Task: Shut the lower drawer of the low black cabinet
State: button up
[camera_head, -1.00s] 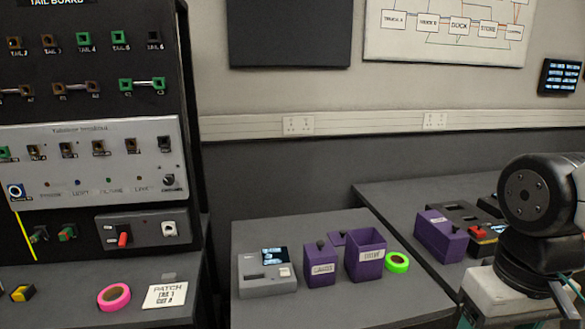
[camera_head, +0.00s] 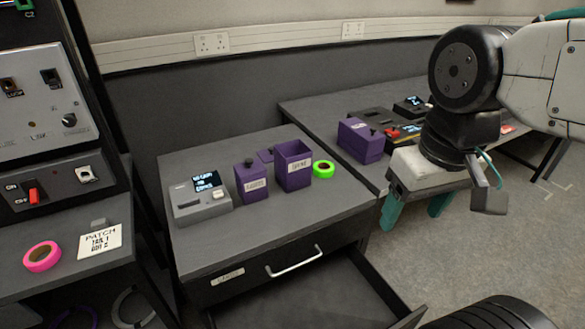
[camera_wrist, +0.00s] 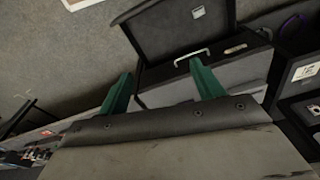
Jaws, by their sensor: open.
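The low black cabinet (camera_head: 235,248) stands at the lower middle of the head view. Its upper drawer, with a silver handle (camera_head: 294,263) and a label, looks shut. Below it, the lower drawer (camera_head: 335,295) is pulled well out; its front is cut off by the bottom edge. My gripper (camera_head: 415,206) is open and empty, with green fingers spread, to the right of the cabinet and above the floor. In the wrist view, the fingers of my gripper (camera_wrist: 163,88) point toward the cabinet's handle (camera_wrist: 192,57) and the open lower drawer (camera_wrist: 175,30). They look apart from both.
On the cabinet top are a grey device (camera_head: 200,200), purple boxes (camera_head: 293,170) and a green tape roll (camera_head: 323,169). A second table (camera_head: 320,108) stands behind. A black rack with a shelf (camera_head: 75,255) stands at left. Floor at right (camera_head: 500,235) looks clear.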

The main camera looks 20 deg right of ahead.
aim_at(341, 289)
jog(key=z, duration=0.05)
jog(key=k, duration=0.45)
jog(key=z, duration=0.7)
jog(key=k, duration=0.4)
jog(key=u, duration=0.65)
jog(key=i, duration=0.45)
jog(key=z, duration=2)
jog(key=k, duration=0.9)
jog(key=u, duration=1.25)
